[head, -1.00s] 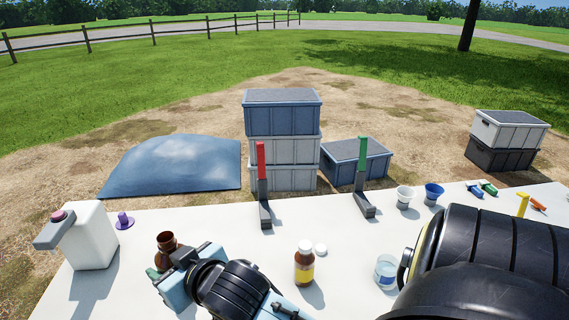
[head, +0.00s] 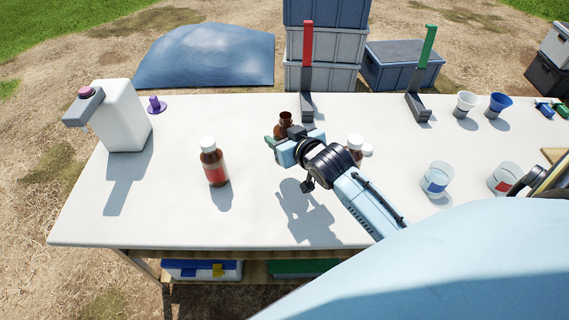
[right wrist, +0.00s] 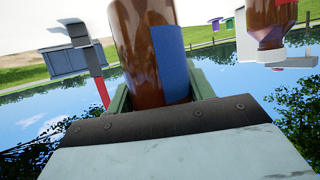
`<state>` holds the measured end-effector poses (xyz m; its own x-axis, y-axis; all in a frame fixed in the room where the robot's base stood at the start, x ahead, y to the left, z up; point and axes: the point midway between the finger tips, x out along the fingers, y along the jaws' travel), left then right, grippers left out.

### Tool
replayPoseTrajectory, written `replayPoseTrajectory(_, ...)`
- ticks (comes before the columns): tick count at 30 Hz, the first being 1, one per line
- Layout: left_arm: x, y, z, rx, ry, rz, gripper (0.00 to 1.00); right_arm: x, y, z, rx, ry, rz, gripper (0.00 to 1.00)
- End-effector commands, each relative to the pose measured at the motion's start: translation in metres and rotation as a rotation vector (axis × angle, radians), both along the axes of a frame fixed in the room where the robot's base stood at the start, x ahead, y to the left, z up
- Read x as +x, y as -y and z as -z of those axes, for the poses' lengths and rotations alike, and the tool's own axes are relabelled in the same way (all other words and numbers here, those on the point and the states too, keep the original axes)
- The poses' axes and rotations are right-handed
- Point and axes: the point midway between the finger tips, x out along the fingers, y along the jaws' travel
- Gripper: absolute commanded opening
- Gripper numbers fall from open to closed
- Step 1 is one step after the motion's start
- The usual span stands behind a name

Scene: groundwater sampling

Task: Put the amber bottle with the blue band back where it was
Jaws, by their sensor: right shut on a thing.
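My right gripper (head: 279,140) is shut on the amber bottle with the blue band (head: 286,118), held above the white table. Its brown mouth is open, with no cap on it. In the right wrist view the bottle (right wrist: 137,45) stands between green fingers, and its blue band (right wrist: 172,65) shows. The gripper hides most of the bottle in the head view. A loose white cap (head: 367,150) lies on the table beside a white-capped bottle (head: 355,145), partly hidden by my arm.
A red-banded amber bottle (head: 214,165) stands left of my gripper, also visible in the right wrist view (right wrist: 270,22). A white jug (head: 122,117) is farther left. Red (head: 307,75) and green (head: 424,75) handled stands are behind. Two clear cups, one being (head: 437,178), stand right. The front left table is clear.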

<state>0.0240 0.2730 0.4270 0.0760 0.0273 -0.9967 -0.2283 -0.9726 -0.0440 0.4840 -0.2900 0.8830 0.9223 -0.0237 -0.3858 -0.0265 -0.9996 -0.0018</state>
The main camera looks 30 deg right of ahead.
Motion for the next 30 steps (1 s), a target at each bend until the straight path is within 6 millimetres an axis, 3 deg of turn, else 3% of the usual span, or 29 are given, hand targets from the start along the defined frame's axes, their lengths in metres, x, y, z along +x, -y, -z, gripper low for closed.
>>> replayPoseTrajectory(3, 0.003, -0.004, 0.007, 0.005, 0.004, 0.003, 0.74, 0.0, -0.001, 0.021, -0.001, 0.001, 0.0, 0.19)
replayPoseTrajectory(10, 0.008, -0.012, 0.012, 0.015, 0.012, 0.004, 0.74, 0.0, -0.001, 0.039, 0.0, 0.002, -0.001, 0.19)
replayPoseTrajectory(15, 0.009, -0.02, 0.019, 0.025, 0.014, 0.008, 0.74, 0.0, -0.001, 0.064, 0.0, 0.001, -0.001, 0.19)
replayPoseTrajectory(27, 0.011, -0.024, 0.019, 0.031, 0.015, 0.01, 0.74, 0.0, -0.001, 0.069, 0.0, 0.002, -0.001, 0.19)
replayPoseTrajectory(28, 0.01, -0.024, 0.019, 0.03, 0.015, 0.01, 0.74, 0.0, -0.001, 0.069, 0.0, 0.0, -0.001, 0.56)
replayPoseTrajectory(30, 0.01, -0.023, 0.019, 0.029, 0.014, 0.009, 0.74, 0.0, -0.001, 0.069, 0.0, 0.001, -0.001, 0.66)
